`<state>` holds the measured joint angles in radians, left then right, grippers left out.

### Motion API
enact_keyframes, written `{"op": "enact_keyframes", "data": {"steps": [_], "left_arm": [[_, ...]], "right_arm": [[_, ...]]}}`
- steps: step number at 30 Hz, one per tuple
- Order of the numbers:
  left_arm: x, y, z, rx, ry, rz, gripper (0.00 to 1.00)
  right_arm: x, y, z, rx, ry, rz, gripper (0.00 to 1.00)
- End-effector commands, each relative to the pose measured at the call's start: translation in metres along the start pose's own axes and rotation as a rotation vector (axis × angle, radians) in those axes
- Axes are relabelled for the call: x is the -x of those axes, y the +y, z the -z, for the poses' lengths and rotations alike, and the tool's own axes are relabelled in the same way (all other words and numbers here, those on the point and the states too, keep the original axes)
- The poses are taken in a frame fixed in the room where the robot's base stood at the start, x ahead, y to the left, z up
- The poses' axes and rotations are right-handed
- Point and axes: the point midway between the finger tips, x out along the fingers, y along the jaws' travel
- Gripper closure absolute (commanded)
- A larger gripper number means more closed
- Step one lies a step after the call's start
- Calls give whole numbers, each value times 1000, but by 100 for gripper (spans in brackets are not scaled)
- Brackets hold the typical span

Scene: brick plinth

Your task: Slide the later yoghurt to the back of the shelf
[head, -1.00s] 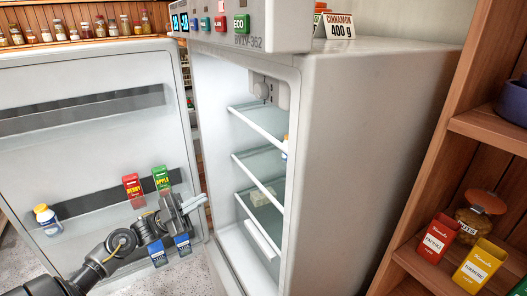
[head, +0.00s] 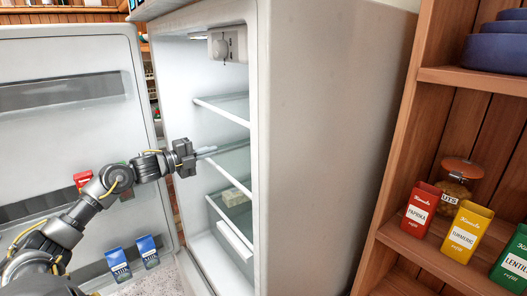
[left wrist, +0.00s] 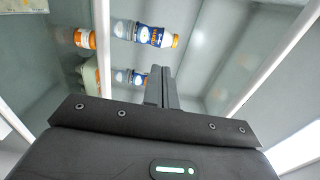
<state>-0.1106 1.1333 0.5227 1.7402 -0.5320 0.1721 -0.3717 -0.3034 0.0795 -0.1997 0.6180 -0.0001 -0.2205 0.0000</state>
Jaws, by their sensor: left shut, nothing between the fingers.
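My left gripper (head: 208,150) is at the fridge opening, at about the height of the middle shelf (head: 232,160). Its fingers point into the fridge, shut and empty. The fingers look apart from both. Their date labels are too small to read, so I cannot tell which yoghurt is later. The fridge wall hides both in the head view. My right gripper is not in view.
The open fridge door (head: 70,130) is at left, with blue cartons (head: 119,264) low on it. A pale block (head: 234,196) sits on a lower shelf. An orange-and-white item (left wrist: 85,39) is left of the bottles. A wooden rack (head: 400,225) stands right.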

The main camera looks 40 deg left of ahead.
Motion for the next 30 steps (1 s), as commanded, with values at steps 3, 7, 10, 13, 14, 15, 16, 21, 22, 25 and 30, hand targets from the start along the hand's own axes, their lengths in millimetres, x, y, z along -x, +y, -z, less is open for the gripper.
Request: {"op": "enact_keyframes", "data": {"steps": [3,7,10,13,14,15,16,21,22,25,30], "left_arm": [[-1,-1,-1,3,-3,-1,100],[-8,-3,0,3,-1,1,100],[-19,-5,0,3,1,3,100],[-32,-6,0,4,1,4,100],[-37,-6,0,6,1,4,100],[-43,-6,0,6,1,4,100],[-47,-6,0,5,2,5,100],[-75,-7,0,5,1,5,100],[-80,-7,1,6,2,5,100],[-98,-7,1,7,1,5,100],[-124,-6,1,5,2,2,100]], "right_arm": [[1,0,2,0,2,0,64],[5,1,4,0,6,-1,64],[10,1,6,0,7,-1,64],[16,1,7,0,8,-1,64],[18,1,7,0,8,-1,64],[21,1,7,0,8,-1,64],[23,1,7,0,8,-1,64],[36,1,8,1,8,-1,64],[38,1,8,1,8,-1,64],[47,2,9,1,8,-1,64],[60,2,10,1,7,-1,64]]}}
